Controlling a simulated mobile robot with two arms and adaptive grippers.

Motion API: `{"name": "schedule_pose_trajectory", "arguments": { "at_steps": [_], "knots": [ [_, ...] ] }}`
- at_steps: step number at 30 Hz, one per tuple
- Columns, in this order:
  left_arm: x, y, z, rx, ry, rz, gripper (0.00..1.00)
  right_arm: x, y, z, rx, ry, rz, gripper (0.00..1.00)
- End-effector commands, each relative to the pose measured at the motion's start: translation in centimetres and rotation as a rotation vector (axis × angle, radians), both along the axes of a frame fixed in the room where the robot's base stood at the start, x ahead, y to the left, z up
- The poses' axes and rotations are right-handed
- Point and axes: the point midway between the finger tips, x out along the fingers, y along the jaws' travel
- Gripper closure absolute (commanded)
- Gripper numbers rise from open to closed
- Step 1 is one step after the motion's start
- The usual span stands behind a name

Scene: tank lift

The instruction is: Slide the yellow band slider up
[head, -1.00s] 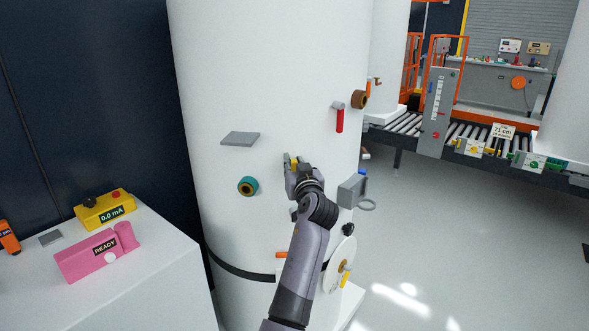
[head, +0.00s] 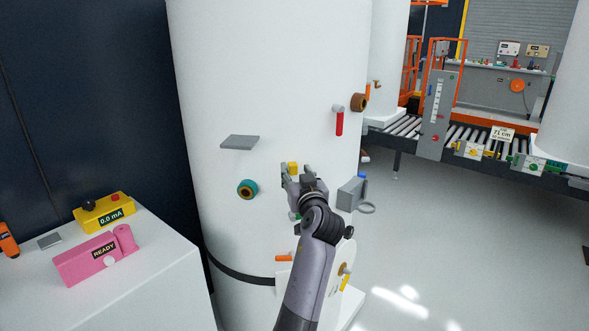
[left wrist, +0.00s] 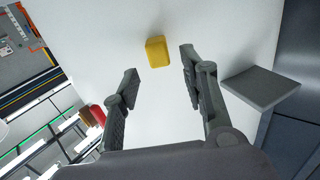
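The yellow slider block (head: 292,168) sits on the white tank (head: 270,60), just beyond the fingertips of my left gripper (head: 298,177). In the left wrist view the yellow block (left wrist: 157,52) is ahead of the gap between the two fingers, nearer the right finger. The left gripper (left wrist: 160,75) is open and nothing is between its pads. A gap shows between the block and each finger there. My left arm hides part of the tank below the block. My right gripper is in neither view.
A grey plate (head: 240,142) and a teal knob (head: 247,189) stick out left of the gripper. A red handle (head: 339,122) is up and to the right; a grey bracket (head: 352,194) is just right. A white table (head: 130,270) with pink and yellow boxes stands at left.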

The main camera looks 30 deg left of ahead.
Motion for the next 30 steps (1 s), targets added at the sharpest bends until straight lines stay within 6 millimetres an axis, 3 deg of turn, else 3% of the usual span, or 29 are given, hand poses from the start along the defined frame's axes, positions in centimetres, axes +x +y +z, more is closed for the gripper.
{"name": "schedule_pose_trajectory", "arguments": {
  "at_steps": [8,25,28,30],
  "knots": [
    [-2.6,-2.6,0.0,-0.001,-0.001,0.000,0.60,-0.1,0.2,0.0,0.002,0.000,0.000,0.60],
    [-2.8,-2.9,0.0,0.001,0.001,-0.001,0.60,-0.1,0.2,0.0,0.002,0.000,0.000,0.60],
    [-2.3,-3.3,-1.1,0.004,0.024,-0.018,0.60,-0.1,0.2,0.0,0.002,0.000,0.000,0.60],
    [-1.6,-4.0,-3.3,0.010,0.069,-0.053,0.60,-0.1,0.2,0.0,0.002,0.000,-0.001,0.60]
  ]
}}
